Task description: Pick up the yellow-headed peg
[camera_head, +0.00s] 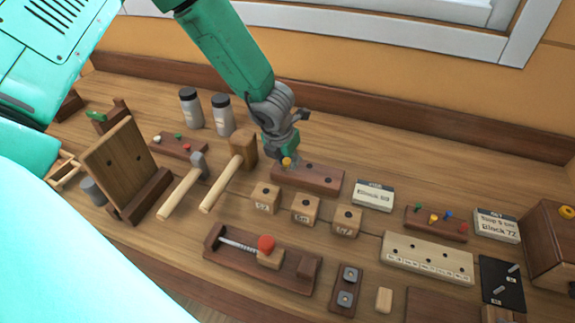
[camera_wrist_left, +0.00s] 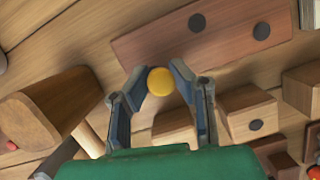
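A yellow-headed peg (camera_head: 287,161) shows its round head just under my left gripper (camera_head: 290,150), by the left end of a dark brown block with holes (camera_head: 318,178). In the left wrist view the yellow head (camera_wrist_left: 160,81) sits centred between the two fingertips, which are close in on both sides; the gripper looks shut on it. The peg's shaft is hidden below the head, so I cannot tell whether it is in a hole. The wrist view also shows the brown block (camera_wrist_left: 160,42). My right gripper is not in view.
Wooden cubes (camera_head: 305,209) stand in front of the block. A mallet (camera_head: 242,150) and a hammer (camera_head: 182,190) lie to the left, with two jars (camera_head: 222,115) behind. A small rack (camera_head: 437,228) of coloured pegs is on the right. A label card (camera_head: 374,195) stands right of the block.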

